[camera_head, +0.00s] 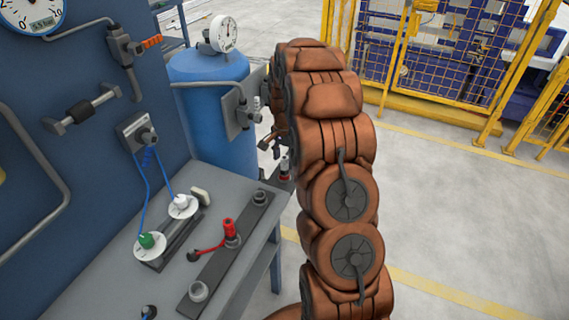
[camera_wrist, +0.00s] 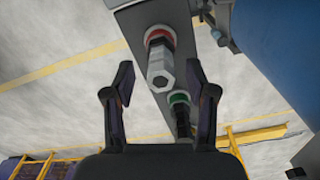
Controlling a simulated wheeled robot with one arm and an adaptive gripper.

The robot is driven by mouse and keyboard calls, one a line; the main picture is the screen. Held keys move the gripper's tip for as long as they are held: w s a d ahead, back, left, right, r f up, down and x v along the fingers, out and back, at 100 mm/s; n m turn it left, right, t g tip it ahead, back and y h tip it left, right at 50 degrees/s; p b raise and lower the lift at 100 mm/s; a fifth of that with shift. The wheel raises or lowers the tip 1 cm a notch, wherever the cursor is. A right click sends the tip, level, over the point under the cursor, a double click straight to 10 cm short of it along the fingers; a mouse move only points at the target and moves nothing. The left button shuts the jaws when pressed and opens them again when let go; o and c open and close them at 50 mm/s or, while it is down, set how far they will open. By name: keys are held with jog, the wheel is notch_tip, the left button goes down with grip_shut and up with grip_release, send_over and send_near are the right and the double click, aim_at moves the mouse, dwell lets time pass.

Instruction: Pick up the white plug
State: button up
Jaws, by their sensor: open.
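In the head view a white plug (camera_head: 181,201) sits on a round white disc on the grey table, with a blue cable attached. In the wrist view a pale hexagonal fitting (camera_wrist: 160,66) with a red ring is on a grey plate; I cannot tell whether it is the plug the task names. My gripper (camera_wrist: 159,68) is open, its two fingers to either side of this fitting in the picture, with no contact visible. In the head view my arm hides most of the gripper.
A green-topped plug (camera_head: 147,240) and a red-handled valve (camera_head: 230,229) are on the grey table (camera_head: 222,182). A blue tank (camera_head: 213,130) with a gauge stands behind it. A green-ringed fitting (camera_wrist: 180,100) is near the right finger in the wrist view. Yellow fencing (camera_head: 440,60) stands beyond open floor.

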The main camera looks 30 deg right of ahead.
jog(key=shift+f, duration=0.3)
grip_shut()
dwell(0.3)
